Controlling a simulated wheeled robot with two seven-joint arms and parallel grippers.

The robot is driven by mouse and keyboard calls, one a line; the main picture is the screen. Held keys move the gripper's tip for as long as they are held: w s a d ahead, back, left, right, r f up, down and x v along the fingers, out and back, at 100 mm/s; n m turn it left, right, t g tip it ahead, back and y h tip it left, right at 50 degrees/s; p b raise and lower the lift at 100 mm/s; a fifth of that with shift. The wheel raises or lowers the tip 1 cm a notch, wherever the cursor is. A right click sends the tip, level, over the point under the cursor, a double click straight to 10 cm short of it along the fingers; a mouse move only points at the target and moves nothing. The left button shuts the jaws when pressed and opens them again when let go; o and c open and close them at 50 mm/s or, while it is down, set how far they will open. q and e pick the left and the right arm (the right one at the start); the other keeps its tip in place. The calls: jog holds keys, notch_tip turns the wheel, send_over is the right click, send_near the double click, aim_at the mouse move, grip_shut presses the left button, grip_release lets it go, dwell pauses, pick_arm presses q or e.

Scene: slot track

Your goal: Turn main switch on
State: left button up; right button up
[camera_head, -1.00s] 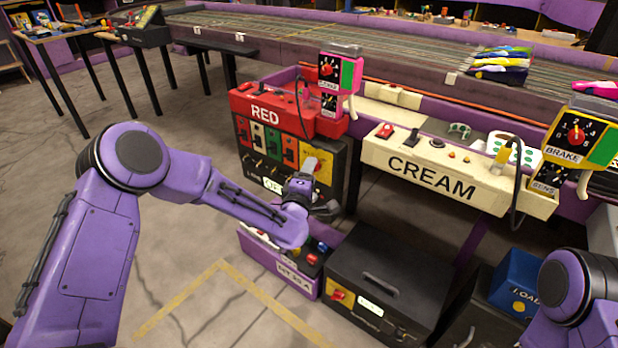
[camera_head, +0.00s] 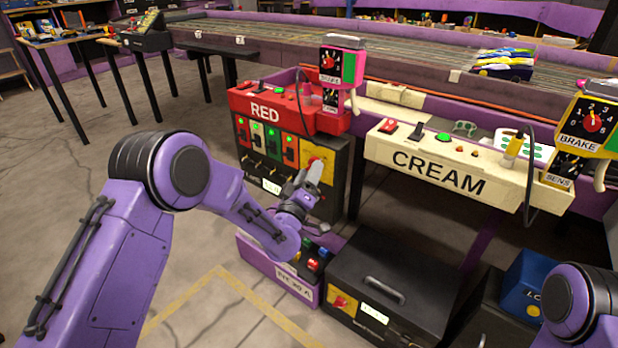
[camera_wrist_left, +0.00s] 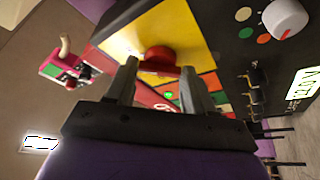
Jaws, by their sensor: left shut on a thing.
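The main switch is a red knob on a yellow plate (camera_head: 326,165) at the right end of the black box (camera_head: 335,195) under the RED unit. In the left wrist view the red knob (camera_wrist_left: 160,60) shows between the two fingers, in front of the yellow plate (camera_wrist_left: 195,35). My left gripper (camera_head: 313,172) is at the plate and is shut on the knob. Its fingers hide most of the knob in the head view. The knob's exact angle cannot be read. My right arm shows at the lower right, but its gripper is out of view.
The red RED unit (camera_head: 268,112) sits just above the black box. The CREAM panel (camera_head: 440,172) stands to the right. A purple control box (camera_head: 275,268) and a black case (camera_head: 390,285) stand on the floor below. Open floor lies at the left.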

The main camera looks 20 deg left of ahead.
pick_arm(q)
jog(key=shift+m, duration=0.3)
jog(key=o, duration=1)
jog(key=shift+a, duration=0.1)
jog(key=shift+o, duration=0.2)
jog(key=p+v, duration=0.1)
jog(key=v, duration=0.9)
jog(key=shift+s+f, duration=0.2)
jog(key=shift+s, duration=0.1)
jog(key=shift+a, duration=0.1)
